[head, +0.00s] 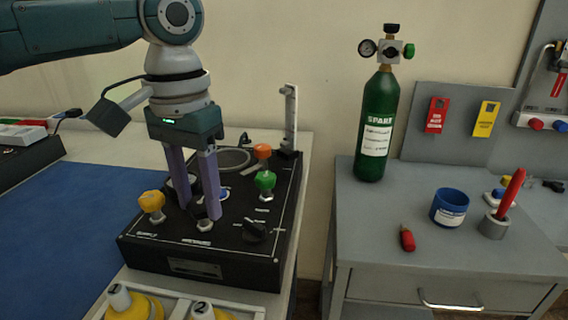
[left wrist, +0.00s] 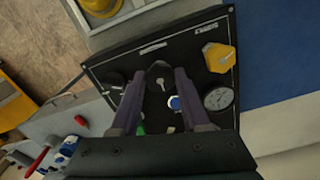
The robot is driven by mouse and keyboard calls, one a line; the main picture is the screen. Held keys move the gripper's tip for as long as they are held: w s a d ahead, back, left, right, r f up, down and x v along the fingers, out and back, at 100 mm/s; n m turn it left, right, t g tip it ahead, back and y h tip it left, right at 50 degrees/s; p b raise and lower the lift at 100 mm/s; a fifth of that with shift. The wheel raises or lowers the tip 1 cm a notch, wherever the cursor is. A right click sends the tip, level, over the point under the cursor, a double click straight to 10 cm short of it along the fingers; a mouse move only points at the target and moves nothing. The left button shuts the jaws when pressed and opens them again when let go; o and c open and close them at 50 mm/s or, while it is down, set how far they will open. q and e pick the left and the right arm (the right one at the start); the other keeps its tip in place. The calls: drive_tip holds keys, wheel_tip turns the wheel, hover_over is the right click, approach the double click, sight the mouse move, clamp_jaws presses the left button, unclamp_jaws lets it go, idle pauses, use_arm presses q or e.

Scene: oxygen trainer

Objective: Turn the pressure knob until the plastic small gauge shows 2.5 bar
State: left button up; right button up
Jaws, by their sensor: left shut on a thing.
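The black trainer panel (head: 170,245) stands on the table in the head view. My left gripper (head: 197,215) points down at it, its two purple fingers around a small knob at the panel's front middle. In the head view the fingers partly cover this gauge. My right gripper is not in view.
A yellow knob (head: 152,203), a green knob (head: 265,181), an orange knob (head: 263,151) and a black selector (head: 255,229) stand close around the gripper. A green cylinder (head: 378,125) stands on the grey cabinet.

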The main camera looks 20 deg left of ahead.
use_arm(q)
clamp_jaws()
drive_tip(key=m+p, duration=0.2)
drive_tip(key=p, duration=0.1)
drive_tip(key=shift+r, duration=0.25)
drive_tip(key=m+p, duration=0.2)
drive_tip(key=shift+f+m, duration=0.1)
drive_tip(key=shift+m, duration=0.3)
drive_tip(key=shift+f+m+p, duration=0.1)
drive_tip(key=shift+m+p, duration=0.75)
drive_tip(key=shift+m, duration=1.05)
drive_tip(key=o, duration=0.8)
unclamp_jaws()
